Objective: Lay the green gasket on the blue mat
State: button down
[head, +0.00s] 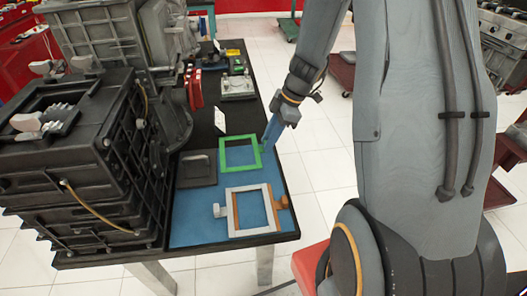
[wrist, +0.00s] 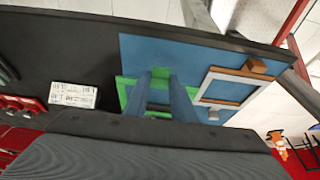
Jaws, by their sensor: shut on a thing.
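The green gasket (head: 242,169) is a thin square frame with an open middle, over the far part of the blue mat (head: 192,222). My gripper (head: 264,146) is shut on the gasket's right side, pointing down. In the wrist view the two blue fingers (wrist: 160,76) pinch the green gasket (wrist: 125,86), with the blue mat (wrist: 190,48) beneath and beyond. My gripper hides part of the gasket there. I cannot tell whether the gasket touches the mat or hangs just above it.
A grey-white frame with an orange-brown frame (head: 231,212) lies on the near mat. A dark square plate (head: 195,170) lies to the left. A large black engine block (head: 85,170) fills the table's left. A white card (head: 220,121) stands beyond the gasket.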

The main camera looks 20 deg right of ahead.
jog(key=shift+f+p, duration=0.45)
jog(key=shift+f, duration=1.9)
jog(key=c, duration=1.5)
grip_release()
jog(key=shift+f, duration=0.1)
jog(key=shift+r, duration=0.2)
jog(key=b+v, duration=0.3)
jog(key=v, duration=0.9)
jog(key=shift+s+a+r+m+h, duration=0.1)
jog(key=shift+s+a+m+h, duration=0.65)
jog(key=shift+s+a+m, duration=1.4)
jog(key=shift+s+a+r+m+h, duration=0.1)
jog(key=shift+s+a+m+h, duration=0.85)
jog(key=shift+s+m, duration=2.1)
jog(key=shift+s+a+r+m+h, duration=0.1)
jog(key=shift+s+a+m+h, duration=0.5)
jog(key=shift+s+a+m, duration=1.6)
